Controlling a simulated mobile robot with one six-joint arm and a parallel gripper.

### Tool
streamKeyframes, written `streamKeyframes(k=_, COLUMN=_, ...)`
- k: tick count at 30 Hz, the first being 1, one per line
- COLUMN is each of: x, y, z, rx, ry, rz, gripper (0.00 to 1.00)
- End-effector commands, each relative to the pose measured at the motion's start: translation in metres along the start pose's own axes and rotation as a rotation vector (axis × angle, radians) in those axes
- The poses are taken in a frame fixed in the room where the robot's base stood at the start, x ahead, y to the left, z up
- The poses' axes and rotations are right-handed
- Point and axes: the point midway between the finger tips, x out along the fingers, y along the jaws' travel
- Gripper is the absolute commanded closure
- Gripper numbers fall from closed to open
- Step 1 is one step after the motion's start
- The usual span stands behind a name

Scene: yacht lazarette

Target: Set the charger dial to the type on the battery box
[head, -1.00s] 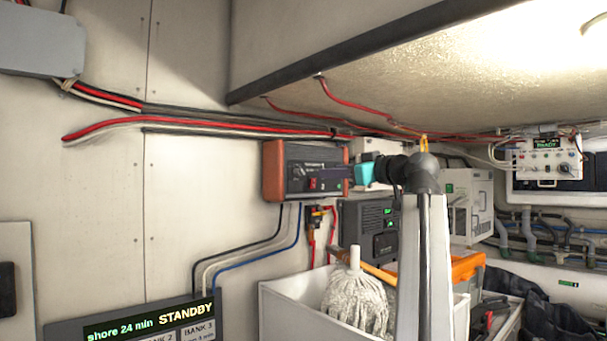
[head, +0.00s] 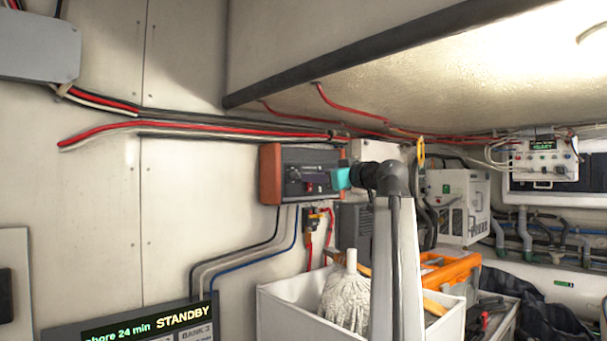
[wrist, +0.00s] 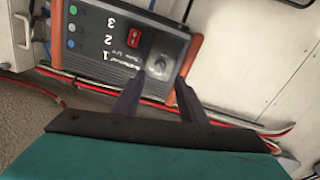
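The charger (head: 290,158) is a dark grey unit with orange-brown end caps on the wall, left of my arm. In the wrist view its face is upside down, with a round dial (wrist: 158,66), a red switch (wrist: 133,37), printed numbers 1, 2, 3 and coloured lights. The dial's setting is too small to read. My gripper (wrist: 161,77) is open and empty, its two dark fingers apart near the dial, one on either side below it. In the head view its teal body (head: 341,178) is at the charger's right end. I cannot identify the battery box or read its type.
A white bin with a mop (head: 345,300) stands below the charger, partly behind my arm. A grey vented box (head: 351,222) is half hidden by my arm. A white box (head: 462,205) and an orange toolbox (head: 447,272) are to the right. Cables run along the wall.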

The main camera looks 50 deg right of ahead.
Motion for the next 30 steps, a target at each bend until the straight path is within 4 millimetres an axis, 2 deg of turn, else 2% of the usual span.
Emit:
streamKeyframes(k=9, x=0.046, y=0.000, z=-0.002, rx=0.000, ry=-0.001, rz=-0.002, gripper=0.62)
streamKeyframes(k=15, x=0.064, y=0.001, z=-0.002, rx=-0.001, ry=0.000, rz=0.000, gripper=0.62)
streamKeyframes(k=28, x=0.069, y=0.001, z=0.000, rx=-0.001, ry=0.000, rz=0.002, gripper=0.62)
streamKeyframes(k=30, x=0.069, y=0.001, z=0.000, rx=-0.001, ry=0.000, rz=0.002, gripper=0.74)
